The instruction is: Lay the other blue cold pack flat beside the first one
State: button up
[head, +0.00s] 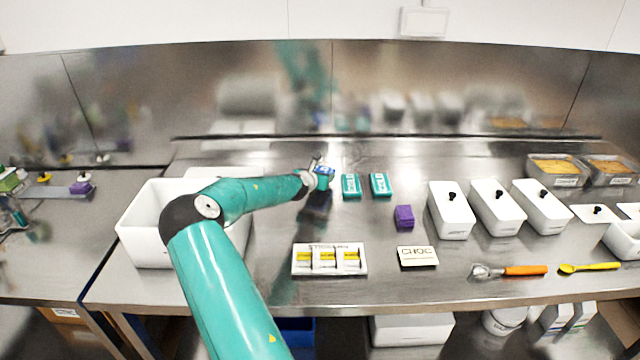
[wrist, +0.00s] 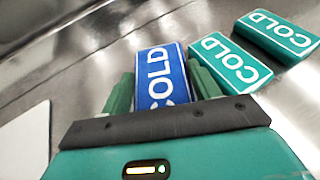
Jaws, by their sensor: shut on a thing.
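My gripper (head: 321,178) is at the back middle of the steel counter, shut on a blue cold pack (wrist: 160,77). In the wrist view the pack's white COLD label faces up between the green fingers, and its near end is hidden by my gripper. The pack is small in the head view (head: 325,171); I cannot tell whether it touches the counter. Two teal cold packs lie flat just right of it, a nearer one (head: 351,186) and a farther one (head: 380,185). I see no second blue cold pack.
A white bin (head: 140,240) stands at left, partly behind my arm. A purple block (head: 404,217), a CHOC card (head: 418,256), a tray with yellow items (head: 301,270) and white lidded tubs (head: 450,215) are to the front and right. The counter behind the packs is clear.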

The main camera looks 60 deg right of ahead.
jog(key=shift+d+f, duration=0.1)
jog(key=shift+f, duration=1.5)
jog(key=shift+f, duration=0.15)
jog(key=o, duration=1.1)
jog(key=shift+r, duration=0.2)
jog(key=v, duration=1.1)
jog(key=shift+a+r, duration=0.1)
jog(key=shift+a, duration=0.4)
jog(key=shift+s+a, duration=0.1)
